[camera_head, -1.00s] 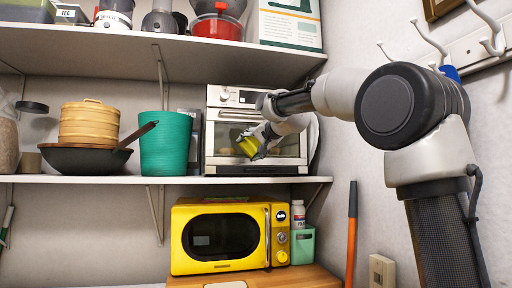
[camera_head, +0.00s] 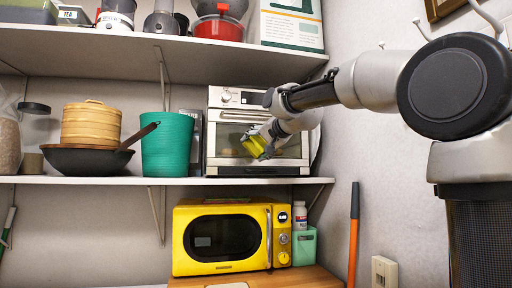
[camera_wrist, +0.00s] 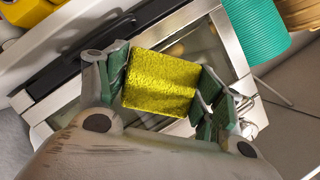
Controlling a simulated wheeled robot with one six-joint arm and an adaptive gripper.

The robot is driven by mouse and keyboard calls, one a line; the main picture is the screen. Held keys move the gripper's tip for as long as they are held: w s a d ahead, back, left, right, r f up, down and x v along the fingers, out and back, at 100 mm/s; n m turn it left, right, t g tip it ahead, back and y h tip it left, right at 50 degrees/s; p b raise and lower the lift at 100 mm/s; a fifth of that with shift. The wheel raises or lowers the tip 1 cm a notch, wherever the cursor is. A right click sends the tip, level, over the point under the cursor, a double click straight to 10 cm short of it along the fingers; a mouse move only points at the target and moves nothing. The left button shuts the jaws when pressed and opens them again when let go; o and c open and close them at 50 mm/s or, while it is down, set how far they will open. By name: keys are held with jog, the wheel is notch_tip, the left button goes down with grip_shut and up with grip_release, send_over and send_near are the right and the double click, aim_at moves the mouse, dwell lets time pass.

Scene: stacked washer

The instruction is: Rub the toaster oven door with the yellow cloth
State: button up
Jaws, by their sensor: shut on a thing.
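The toaster oven (camera_head: 226,97) is silver and stands on the middle shelf, with its glass door (camera_head: 227,142) facing out and a bar handle across the door's top. My gripper (camera_head: 261,143) is in front of the right half of the door. It is shut on the yellow cloth (camera_head: 254,147), a thick rough block. In the wrist view the cloth (camera_wrist: 160,84) sits between the green finger pads, with the door glass (camera_wrist: 205,45) behind it. I cannot tell whether the cloth touches the door. The gripper and cloth hide part of the door.
A teal bin (camera_head: 167,143) stands left of the oven, beside a dark wok (camera_head: 85,161) with a steamer basket (camera_head: 90,124). The upper shelf (camera_head: 150,45) is above the oven. A yellow microwave (camera_head: 222,240) is below. The wall is close on the right.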

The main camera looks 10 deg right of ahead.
jog(key=shift+s, duration=0.1)
jog(key=shift+s, duration=1.35)
